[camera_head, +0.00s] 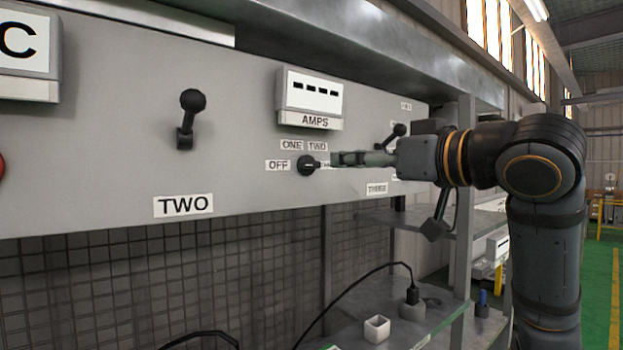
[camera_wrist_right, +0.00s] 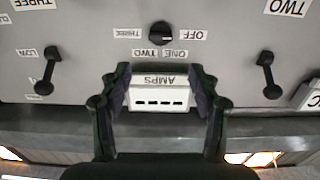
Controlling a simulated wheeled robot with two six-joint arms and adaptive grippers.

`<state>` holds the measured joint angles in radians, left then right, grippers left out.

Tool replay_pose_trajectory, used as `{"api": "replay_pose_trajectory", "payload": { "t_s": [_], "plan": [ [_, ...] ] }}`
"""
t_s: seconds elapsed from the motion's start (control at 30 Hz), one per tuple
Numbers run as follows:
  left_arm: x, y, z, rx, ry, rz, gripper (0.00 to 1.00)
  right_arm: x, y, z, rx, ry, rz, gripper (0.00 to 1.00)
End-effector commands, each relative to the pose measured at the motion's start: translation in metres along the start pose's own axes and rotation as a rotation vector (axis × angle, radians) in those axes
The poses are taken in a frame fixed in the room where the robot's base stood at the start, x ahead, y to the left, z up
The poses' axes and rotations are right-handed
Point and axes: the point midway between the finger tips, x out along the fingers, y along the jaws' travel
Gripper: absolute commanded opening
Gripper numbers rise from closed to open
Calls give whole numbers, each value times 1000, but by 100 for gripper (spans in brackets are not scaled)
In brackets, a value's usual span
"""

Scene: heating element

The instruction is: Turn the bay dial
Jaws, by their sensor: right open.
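The bay dial (camera_head: 307,165) is a small round black knob on the grey panel, below the AMPS meter (camera_head: 309,98). Labels OFF, ONE, TWO and THREE surround it; THREE is partly hidden by my right gripper in the head view. My right gripper (camera_head: 336,160) is level with the dial, just right of it in the picture. In the wrist view, which is upside down, the dial (camera_wrist_right: 162,33) shows beyond the open, empty fingers (camera_wrist_right: 160,76), apart from them. Which label the dial points at is unclear. My left gripper is out of view.
A black lever (camera_head: 187,118) above label TWO (camera_head: 183,205) stands out left of the dial. Another lever (camera_head: 398,132) is on the right, near my right gripper.

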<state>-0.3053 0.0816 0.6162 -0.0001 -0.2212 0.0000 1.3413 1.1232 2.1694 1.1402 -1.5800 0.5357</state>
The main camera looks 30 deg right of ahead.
Motion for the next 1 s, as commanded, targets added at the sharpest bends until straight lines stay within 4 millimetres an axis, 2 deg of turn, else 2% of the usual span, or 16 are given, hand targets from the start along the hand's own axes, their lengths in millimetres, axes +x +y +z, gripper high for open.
{"api": "replay_pose_trajectory", "payload": {
  "t_s": [0.1,0.23,0.43,0.63,0.8,1.0],
  "plan": [
    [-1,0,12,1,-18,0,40,2,0,0,0,-1,-1,62],
    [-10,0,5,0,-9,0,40,15,-1,-3,1,-4,-3,62],
    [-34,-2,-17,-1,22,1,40,58,-1,-5,2,-6,-5,62],
    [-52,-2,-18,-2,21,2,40,93,-1,-4,3,-4,-3,62],
    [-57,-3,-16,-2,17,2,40,104,0,-1,0,-1,-2,62],
    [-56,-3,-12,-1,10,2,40,106,0,0,0,-1,-1,62]
  ]
}}
